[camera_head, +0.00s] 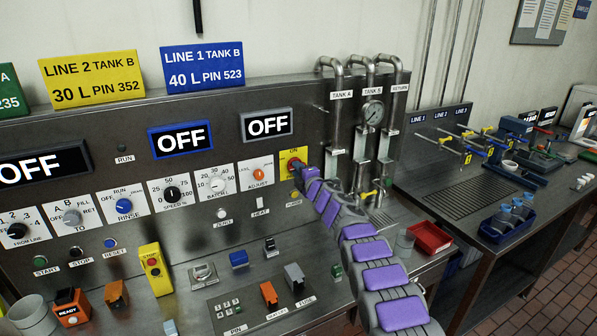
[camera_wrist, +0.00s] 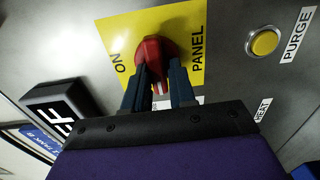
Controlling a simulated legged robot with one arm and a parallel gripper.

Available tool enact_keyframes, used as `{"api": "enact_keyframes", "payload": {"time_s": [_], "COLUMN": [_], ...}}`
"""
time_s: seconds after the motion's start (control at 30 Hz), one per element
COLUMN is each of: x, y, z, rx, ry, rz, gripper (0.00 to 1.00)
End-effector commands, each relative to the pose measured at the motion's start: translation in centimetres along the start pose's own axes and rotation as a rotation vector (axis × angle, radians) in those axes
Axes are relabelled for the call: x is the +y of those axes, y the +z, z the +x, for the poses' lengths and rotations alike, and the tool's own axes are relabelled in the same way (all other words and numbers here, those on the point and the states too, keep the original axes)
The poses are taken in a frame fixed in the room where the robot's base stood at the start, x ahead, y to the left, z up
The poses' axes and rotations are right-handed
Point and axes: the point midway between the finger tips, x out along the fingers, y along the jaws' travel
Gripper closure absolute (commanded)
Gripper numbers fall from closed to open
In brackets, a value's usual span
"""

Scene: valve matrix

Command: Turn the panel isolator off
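The panel isolator is a red rotary knob (camera_wrist: 153,50) on a yellow plate (camera_wrist: 113,38). In the head view the yellow plate (camera_head: 293,154) sits at the right end of the knob row, with "ON" at its top.
A yellow PURGE button (camera_wrist: 264,42) is beside the plate. An orange ADJUST knob (camera_head: 258,174) is to the left in the head view. Pipes with a gauge (camera_head: 372,113) stand close on the right. Displays reading OFF (camera_head: 268,124) are above. A red tray (camera_head: 431,237) lies right of my arm.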

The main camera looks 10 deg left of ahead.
Motion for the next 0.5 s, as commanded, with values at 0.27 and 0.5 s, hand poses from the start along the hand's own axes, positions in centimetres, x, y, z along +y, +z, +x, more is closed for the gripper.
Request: {"api": "enact_keyframes", "payload": {"time_s": [0.27, 0.5], "x": [-0.19, 0.02], "y": [-0.12, 0.00], "z": [0.04, -0.05], "rx": [0.002, 0.000], "ry": [-0.002, 0.001], "rz": [0.002, 0.002], "gripper": [0.55, 0.55]}}
